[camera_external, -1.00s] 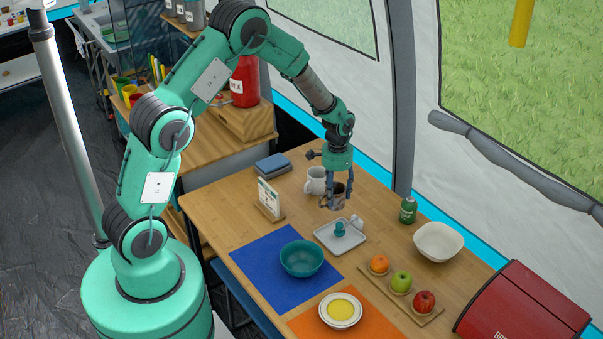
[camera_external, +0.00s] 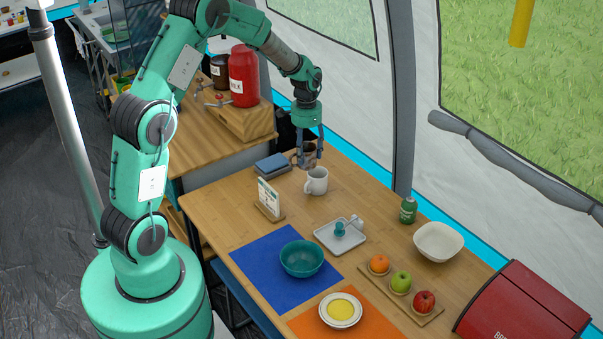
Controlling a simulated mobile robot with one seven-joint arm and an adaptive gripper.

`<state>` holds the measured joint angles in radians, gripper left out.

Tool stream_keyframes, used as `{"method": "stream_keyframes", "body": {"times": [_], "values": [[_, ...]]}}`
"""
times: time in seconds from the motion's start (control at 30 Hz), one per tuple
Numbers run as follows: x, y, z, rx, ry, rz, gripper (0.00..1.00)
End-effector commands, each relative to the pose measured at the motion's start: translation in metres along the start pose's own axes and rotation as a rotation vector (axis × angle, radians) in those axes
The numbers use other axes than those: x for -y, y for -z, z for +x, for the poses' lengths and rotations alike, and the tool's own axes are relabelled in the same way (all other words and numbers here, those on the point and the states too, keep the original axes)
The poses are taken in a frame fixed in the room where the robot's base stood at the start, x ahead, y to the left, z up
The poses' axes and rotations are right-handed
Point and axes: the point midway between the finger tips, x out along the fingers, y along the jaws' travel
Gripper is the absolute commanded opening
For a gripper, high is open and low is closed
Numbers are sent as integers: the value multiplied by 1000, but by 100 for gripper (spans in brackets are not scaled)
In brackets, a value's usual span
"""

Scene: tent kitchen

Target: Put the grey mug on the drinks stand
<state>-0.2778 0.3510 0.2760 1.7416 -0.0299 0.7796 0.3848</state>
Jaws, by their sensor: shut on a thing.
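My gripper (camera_external: 307,150) is shut on a small grey-brown mug (camera_external: 304,161). It holds the mug in the air over the far end of the wooden table, just behind a white mug (camera_external: 316,182) in the picture. The fingers partly hide the held mug, so its colour is hard to judge. A wooden stand (camera_external: 258,124) carrying a red milk dispenser (camera_external: 243,78) and a dark dispenser (camera_external: 219,72) is on the wooden counter to the left; it looks like the drinks stand.
The table (camera_external: 217,208) holds folded blue cloths (camera_external: 272,163), a card holder (camera_external: 268,200), a tray (camera_external: 340,238), a green bottle (camera_external: 408,210), bowls and fruit. The counter (camera_external: 213,150) has bare wood in front of the dispensers. The tent wall rises behind the table.

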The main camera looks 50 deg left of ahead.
Motion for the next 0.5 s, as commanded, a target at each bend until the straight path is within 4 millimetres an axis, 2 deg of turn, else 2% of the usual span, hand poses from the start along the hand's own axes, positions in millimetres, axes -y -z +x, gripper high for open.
{"method": "stream_keyframes", "body": {"times": [0.03,0.1,0.5], "values": [[18,-7,-1,-1,1,-5,26],[39,-16,-2,-1,1,-2,26],[152,-82,-4,-1,5,17,26]]}}
